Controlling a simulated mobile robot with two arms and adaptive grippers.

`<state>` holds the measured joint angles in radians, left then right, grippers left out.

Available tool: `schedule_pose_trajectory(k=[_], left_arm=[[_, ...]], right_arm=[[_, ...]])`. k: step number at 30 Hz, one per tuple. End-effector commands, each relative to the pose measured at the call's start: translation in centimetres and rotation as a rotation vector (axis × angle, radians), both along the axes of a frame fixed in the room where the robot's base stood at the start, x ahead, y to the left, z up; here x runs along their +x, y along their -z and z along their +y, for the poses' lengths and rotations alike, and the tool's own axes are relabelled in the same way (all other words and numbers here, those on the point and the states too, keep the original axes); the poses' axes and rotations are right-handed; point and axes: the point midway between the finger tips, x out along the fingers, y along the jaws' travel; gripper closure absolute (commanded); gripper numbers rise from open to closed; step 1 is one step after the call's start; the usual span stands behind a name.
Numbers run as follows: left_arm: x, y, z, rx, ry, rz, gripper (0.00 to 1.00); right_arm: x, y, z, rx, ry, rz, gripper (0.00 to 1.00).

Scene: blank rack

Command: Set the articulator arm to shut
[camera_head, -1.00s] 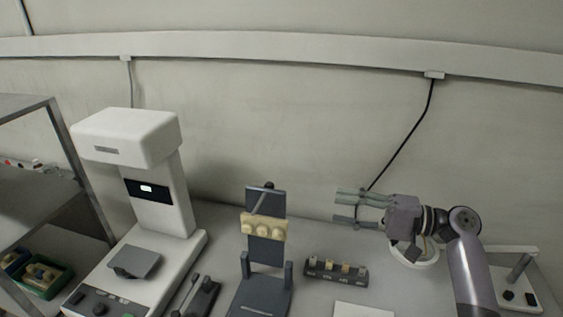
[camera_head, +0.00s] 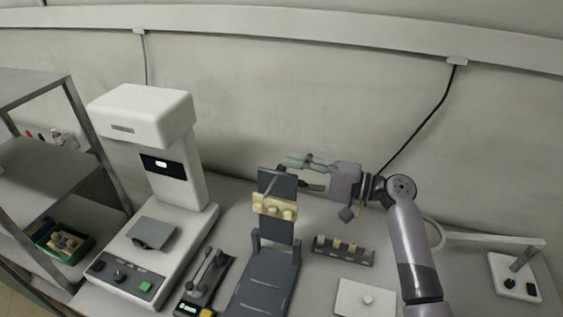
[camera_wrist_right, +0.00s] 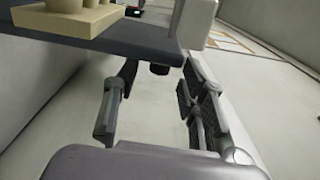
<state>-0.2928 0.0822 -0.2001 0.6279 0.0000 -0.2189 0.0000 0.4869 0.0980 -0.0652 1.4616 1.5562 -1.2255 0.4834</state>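The articulator has a dark grey base (camera_head: 262,285) on the bench and an upright arm (camera_head: 276,228) hinged between two posts. The arm stands nearly vertical, with a cream row of teeth (camera_head: 274,207) on its front face. My right gripper (camera_head: 298,174) is beside and behind the arm's top, its fingers pointing left. In the wrist view the right gripper (camera_wrist_right: 155,110) is open, its fingers apart. The arm's dark plate (camera_wrist_right: 95,40) and teeth (camera_wrist_right: 80,12) lie beyond them, and a small dark knob shows between the fingertips. Contact cannot be told. My left gripper is not in view.
A white machine (camera_head: 165,165) stands to the left. A dark handheld-tool stand (camera_head: 205,285) is between it and the articulator. A small block rack (camera_head: 343,250) and white plate (camera_head: 362,298) lie to the right. A lamp base (camera_head: 515,280) is at far right.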

Motion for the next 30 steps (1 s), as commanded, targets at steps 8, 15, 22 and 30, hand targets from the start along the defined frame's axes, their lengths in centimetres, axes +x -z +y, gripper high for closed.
schedule_pose_trajectory(k=[8,15,22,30], left_arm=[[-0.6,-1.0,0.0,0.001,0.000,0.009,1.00],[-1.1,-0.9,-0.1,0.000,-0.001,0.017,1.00],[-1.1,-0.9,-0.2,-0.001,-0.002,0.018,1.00],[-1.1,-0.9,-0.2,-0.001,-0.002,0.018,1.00]], right_arm=[[1.0,-0.1,3.1,0.001,0.001,0.001,0.61],[1.1,0.1,3.4,-0.001,0.002,0.000,0.61],[1.1,0.0,3.4,-0.001,0.001,0.000,0.70],[1.1,0.0,3.3,-0.001,0.001,0.000,0.88]])
